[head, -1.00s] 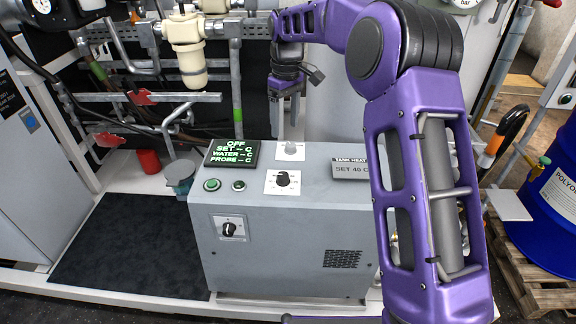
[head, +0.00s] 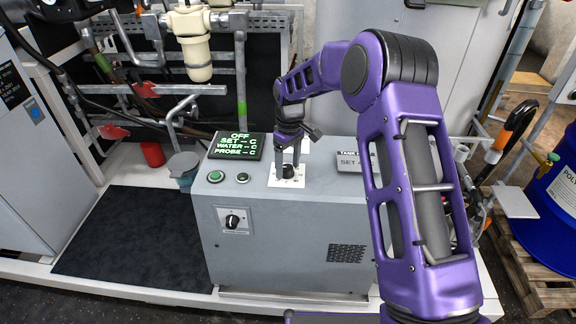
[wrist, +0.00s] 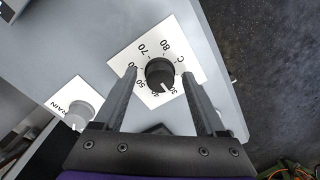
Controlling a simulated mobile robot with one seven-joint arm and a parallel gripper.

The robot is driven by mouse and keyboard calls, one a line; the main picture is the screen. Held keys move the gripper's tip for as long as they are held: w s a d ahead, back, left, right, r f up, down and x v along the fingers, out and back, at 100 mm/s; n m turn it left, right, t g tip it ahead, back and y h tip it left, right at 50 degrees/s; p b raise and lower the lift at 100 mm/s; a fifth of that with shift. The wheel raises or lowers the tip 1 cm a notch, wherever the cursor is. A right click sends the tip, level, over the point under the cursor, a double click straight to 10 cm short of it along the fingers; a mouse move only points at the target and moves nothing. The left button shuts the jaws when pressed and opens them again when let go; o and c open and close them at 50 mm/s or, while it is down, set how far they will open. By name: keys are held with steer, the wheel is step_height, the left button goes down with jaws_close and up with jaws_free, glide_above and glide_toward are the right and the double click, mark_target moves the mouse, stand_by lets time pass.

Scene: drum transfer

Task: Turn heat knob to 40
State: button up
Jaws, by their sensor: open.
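The heat knob (wrist: 160,72) is a round black dial on a white plate (wrist: 185,60) with a temperature scale. Its white pointer mark is at the low end of the scale, near 30 to 40; I cannot read it exactly. In the head view the knob (head: 288,171) is on top of the grey cabinet. My gripper (wrist: 159,78) is open, with one finger on each side of the knob, apparently not touching it. In the head view my gripper (head: 288,163) points down over the plate.
A grey drain knob (wrist: 80,113) is beside the heat plate. Another black knob (head: 232,221) is on the cabinet front.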

steer(key=shift+f, duration=0.1)
jaws_close()
stand_by(0.3)
steer(key=shift+m, duration=0.3)
steer(key=m, duration=0.4)
steer(key=shift+s, duration=0.1)
steer(key=shift+m, duration=2.1)
